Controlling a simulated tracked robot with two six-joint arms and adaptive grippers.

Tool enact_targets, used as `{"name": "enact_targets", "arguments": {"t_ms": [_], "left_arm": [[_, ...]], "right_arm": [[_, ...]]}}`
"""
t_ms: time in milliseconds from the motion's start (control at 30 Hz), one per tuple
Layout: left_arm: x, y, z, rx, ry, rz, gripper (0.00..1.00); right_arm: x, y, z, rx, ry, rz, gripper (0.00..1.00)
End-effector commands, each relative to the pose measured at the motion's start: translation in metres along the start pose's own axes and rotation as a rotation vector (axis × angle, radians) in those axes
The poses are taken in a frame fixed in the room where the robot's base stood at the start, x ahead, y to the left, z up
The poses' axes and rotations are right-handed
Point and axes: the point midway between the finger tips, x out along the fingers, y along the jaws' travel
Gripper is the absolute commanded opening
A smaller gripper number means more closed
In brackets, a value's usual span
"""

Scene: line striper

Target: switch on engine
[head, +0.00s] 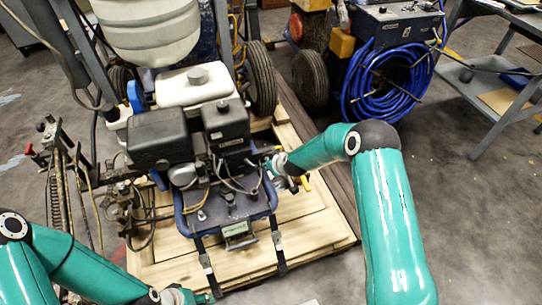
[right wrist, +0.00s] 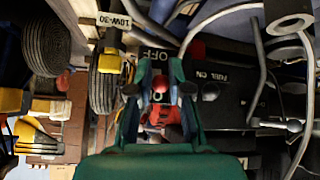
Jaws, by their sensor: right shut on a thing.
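The line striper's engine (head: 190,135), with black housings and a white tank, stands on a wooden pallet. My right gripper (head: 283,178) reaches its right side, near a yellow lever (head: 304,183). In the right wrist view my right gripper (right wrist: 161,92) is shut on a small red switch (right wrist: 160,84) beside a panel lettered OFF (right wrist: 160,56). The fingers partly hide the switch, so its exact setting cannot be told. My left gripper (head: 195,297) is low at the bottom edge, partly cut off, away from the engine; its jaws cannot be made out.
The pallet (head: 315,228) lies under the machine. A blue coiled hose (head: 385,85) hangs behind right, and a grey metal table (head: 490,85) stands at far right. Hoses and a metal frame (head: 70,185) crowd the left. Floor at right is clear.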

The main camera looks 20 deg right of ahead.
Motion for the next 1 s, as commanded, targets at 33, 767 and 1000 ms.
{"name": "enact_targets", "arguments": {"t_ms": [33,767,1000], "left_arm": [[-0.0088,0.0032,0.0001,0.000,0.000,0.000,0.48],[-0.0150,0.0054,0.0002,0.000,0.000,0.000,0.48],[-0.0151,0.0054,0.0002,0.000,0.000,0.000,0.48]], "right_arm": [[-0.0029,-0.0015,-0.0049,-0.006,-0.005,-0.004,0.00],[0.0000,-0.0009,-0.0032,-0.002,-0.022,-0.007,0.40],[-0.0002,0.0001,-0.0021,0.000,-0.024,-0.006,0.44]]}}
